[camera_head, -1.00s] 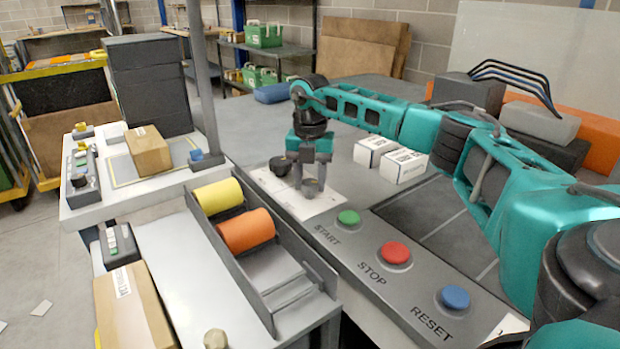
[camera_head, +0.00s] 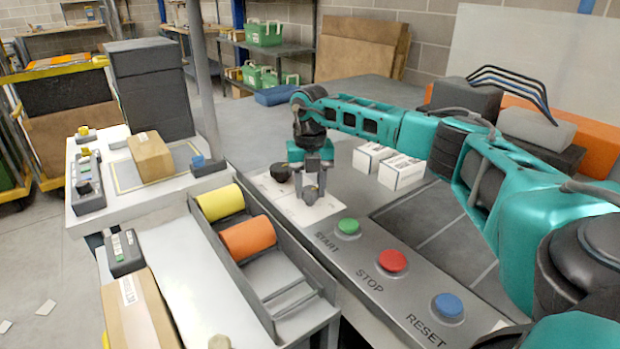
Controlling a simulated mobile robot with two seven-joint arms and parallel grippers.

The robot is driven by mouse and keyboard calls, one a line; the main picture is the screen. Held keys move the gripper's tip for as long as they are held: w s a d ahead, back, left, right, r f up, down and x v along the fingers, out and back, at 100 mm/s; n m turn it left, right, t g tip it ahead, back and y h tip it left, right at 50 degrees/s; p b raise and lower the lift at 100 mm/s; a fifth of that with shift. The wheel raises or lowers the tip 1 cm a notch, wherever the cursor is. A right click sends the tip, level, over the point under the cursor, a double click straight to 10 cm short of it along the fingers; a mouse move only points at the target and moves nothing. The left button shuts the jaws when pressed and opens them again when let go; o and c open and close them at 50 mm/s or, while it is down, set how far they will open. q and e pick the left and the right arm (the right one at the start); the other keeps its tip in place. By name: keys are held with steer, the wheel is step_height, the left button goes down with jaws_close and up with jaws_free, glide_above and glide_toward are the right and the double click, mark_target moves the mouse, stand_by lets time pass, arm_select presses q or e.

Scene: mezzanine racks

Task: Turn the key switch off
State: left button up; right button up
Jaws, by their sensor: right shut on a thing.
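My right gripper (camera_head: 311,184) points down over a white label plate (camera_head: 322,211) on the grey control panel. It is shut on a small metallic piece, apparently the key switch (camera_head: 310,196), which the fingers partly hide. I cannot read the switch's position. A black knob (camera_head: 280,173) sits just left of the gripper on the same plate. My left gripper is not in view.
Green START (camera_head: 348,227), red STOP (camera_head: 392,261) and blue RESET (camera_head: 448,306) buttons line the panel. White boxes (camera_head: 401,172) stand right of the gripper. A tray (camera_head: 266,262) with yellow and orange rolls is at left.

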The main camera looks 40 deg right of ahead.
steer(key=n+p, duration=0.1)
steer(key=n, duration=0.1)
steer(key=shift+r+n+p, duration=0.2)
steer(key=shift+n+p, duration=0.15)
steer(key=shift+n, duration=0.05)
steer(key=n+p, duration=0.1)
steer(key=n, duration=0.1)
steer(key=shift+n, duration=0.4)
steer(key=n+p, duration=0.1)
steer(key=n, duration=0.2)
steer(key=shift+f+n, duration=0.1)
steer(key=shift+n, duration=0.2)
steer(key=n, duration=0.4)
steer(key=shift+w+p, duration=0.1)
steer(key=shift+p, duration=0.2)
steer(key=shift+n, duration=0.8)
steer(key=o, duration=1.1)
steer(key=shift+c, duration=0.2)
